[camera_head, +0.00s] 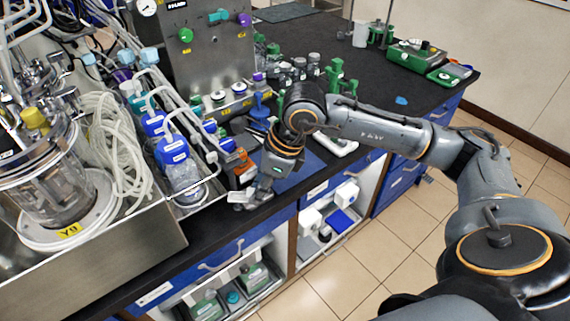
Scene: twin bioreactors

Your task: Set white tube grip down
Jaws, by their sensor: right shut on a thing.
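My right gripper (257,192) points down near the front edge of the black bench, to the right of the steel tray. It is shut on a small white tube grip (239,197), which pokes out at the left of the fingers. Most of the grip is hidden by the fingers, and I cannot tell whether it touches the bench top. My left gripper is not in view.
A steel tray (130,255) with a glass bioreactor vessel (50,185), coiled tubing and blue-capped bottles (172,150) fills the left. An orange-brown bottle (243,172) stands close behind the gripper. A blue mat (300,170) lies to its right. Open bench (430,100) lies farther right.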

